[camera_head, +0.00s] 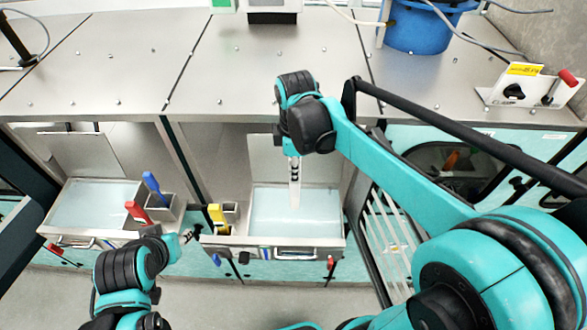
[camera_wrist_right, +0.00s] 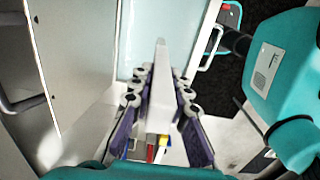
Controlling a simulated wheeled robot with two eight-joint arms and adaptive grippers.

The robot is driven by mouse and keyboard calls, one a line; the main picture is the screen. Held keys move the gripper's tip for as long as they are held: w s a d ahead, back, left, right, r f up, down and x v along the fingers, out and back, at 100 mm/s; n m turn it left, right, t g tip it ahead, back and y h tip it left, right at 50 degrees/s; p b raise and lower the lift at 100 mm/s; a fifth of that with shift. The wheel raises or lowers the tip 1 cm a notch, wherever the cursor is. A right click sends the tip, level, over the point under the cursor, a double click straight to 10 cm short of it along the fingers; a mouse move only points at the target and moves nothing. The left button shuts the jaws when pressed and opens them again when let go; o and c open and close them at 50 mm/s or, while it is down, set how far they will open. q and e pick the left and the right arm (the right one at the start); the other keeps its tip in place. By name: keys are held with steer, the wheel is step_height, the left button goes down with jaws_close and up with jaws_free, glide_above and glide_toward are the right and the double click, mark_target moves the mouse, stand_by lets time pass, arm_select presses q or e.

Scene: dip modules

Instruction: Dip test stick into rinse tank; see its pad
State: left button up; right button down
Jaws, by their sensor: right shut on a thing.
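My right gripper (camera_head: 294,171) points down over the right tank (camera_head: 322,217), which holds pale liquid. It is shut on a whitish test stick (camera_head: 295,196) that hangs roughly upright. The stick's lower end appears over or in the liquid; I cannot tell which. Its pad cannot be made out. In the right wrist view the stick (camera_wrist_right: 161,65) lies between the purple fingers of the gripper (camera_wrist_right: 160,88). My left gripper (camera_head: 190,236) is low, between the two tanks; its finger opening is unclear.
A second tank (camera_head: 93,207) with pale liquid stands at left. Beside it a holder has blue (camera_head: 152,183) and red (camera_head: 135,211) handles. A yellow handle (camera_head: 216,214) stands left of the right tank. A metal counter (camera_head: 265,60) runs behind, with a blue bucket (camera_head: 417,32).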

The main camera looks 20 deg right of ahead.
mark_target(296, 198)
steer(key=shift+s+d+f+b, duration=0.1)
steer(key=shift+f+b, duration=2.25)
steer(key=shift+f, duration=0.9)
steer(key=shift+s+d+f+b, duration=0.1)
steer(key=shift+f+b, duration=2.25)
steer(key=shift+f, duration=0.9)
step_height(296, 198, up, 15)
steer(key=p, duration=1)
steer(key=shift+p, duration=0.35)
steer(key=shift+f, duration=0.15)
